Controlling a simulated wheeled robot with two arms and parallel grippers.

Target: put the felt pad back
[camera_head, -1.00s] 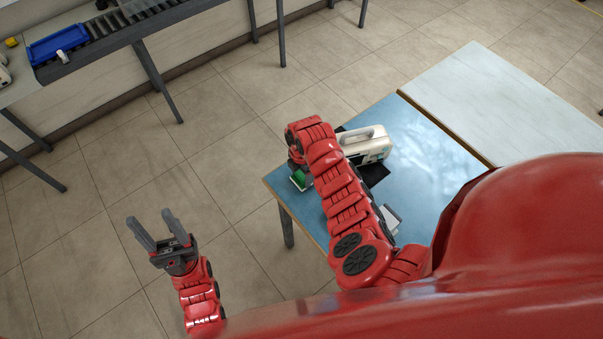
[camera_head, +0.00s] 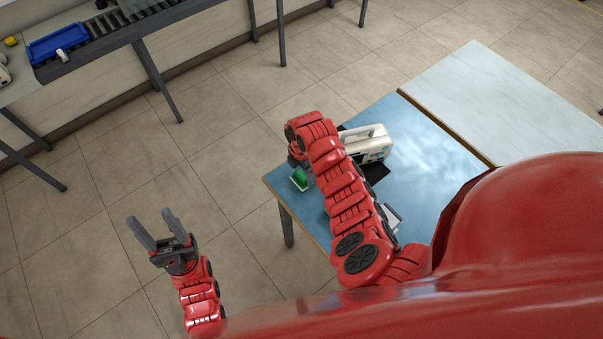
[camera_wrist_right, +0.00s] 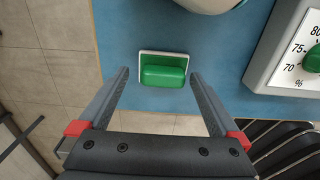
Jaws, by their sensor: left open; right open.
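A green block on a thin white base (camera_wrist_right: 162,76) lies near the blue table's edge; it may be the felt pad, but I cannot tell for sure. It also shows in the head view (camera_head: 300,178), beside my right wrist. My right gripper (camera_wrist_right: 160,76) is open above it. In the wrist picture the block sits between the fingertips, with a gap on each side; contact does not show. In the head view the right fingers are mostly hidden by my arm. My left gripper (camera_head: 150,224) is open and empty over the floor, left of the table.
The blue table (camera_head: 420,165) carries a white case with a handle (camera_head: 368,142), a black flat item (camera_head: 376,172) and a partly hidden white object (camera_head: 391,216). A white dial panel with a green knob (camera_wrist_right: 289,78) stands right of the block. A pale table (camera_head: 500,100) adjoins.

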